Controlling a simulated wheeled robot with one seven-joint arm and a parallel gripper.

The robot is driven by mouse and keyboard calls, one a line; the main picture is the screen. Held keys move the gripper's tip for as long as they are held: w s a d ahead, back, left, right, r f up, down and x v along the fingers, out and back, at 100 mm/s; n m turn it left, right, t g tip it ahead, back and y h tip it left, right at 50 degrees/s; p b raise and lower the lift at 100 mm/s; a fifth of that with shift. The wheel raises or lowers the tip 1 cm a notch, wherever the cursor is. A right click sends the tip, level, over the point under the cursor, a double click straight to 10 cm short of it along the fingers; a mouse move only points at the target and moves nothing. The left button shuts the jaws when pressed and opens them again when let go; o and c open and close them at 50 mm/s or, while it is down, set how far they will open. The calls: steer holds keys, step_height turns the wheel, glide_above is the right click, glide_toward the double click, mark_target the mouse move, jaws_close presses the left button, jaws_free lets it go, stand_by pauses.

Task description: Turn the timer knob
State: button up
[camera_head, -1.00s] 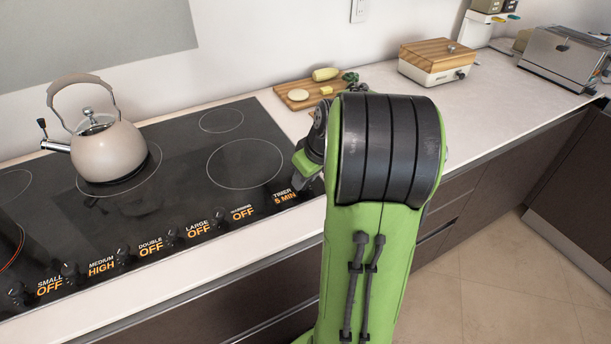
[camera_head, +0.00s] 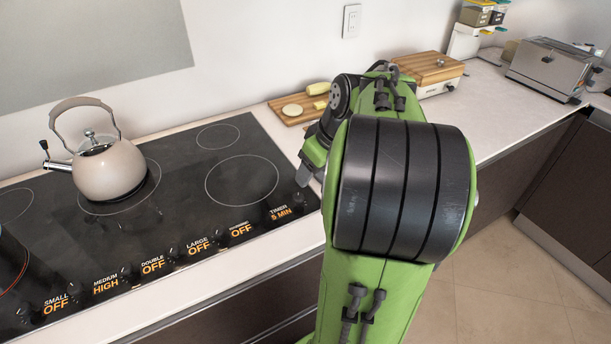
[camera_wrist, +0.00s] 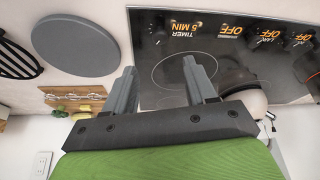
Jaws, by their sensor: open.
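The timer label (camera_head: 281,212) reads 5 MIN at the right end of the black cooktop's control row. It also shows in the wrist view (camera_wrist: 184,32), beyond the fingertips.
A beige kettle (camera_head: 108,170) stands on the cooktop (camera_head: 175,215). Cutting boards with food (camera_head: 285,112), a wooden-lidded box (camera_head: 425,70) and a toaster (camera_head: 550,70) are along the counter. The wrist view shows a grey disc (camera_wrist: 75,43).

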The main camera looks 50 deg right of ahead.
steer(key=p+v, duration=0.1)
steer(key=v, duration=0.3)
stand_by(0.4)
steer(key=s+a+r+p, duration=0.1)
steer(key=a+r+p, duration=0.25)
steer(key=a, duration=1.25)
steer(key=s+a+t+p, duration=0.1)
steer(key=s+a, duration=0.6)
steer(key=s, duration=0.1)
steer(key=shift+f, duration=0.4)
steer(key=shift+d, duration=0.1)
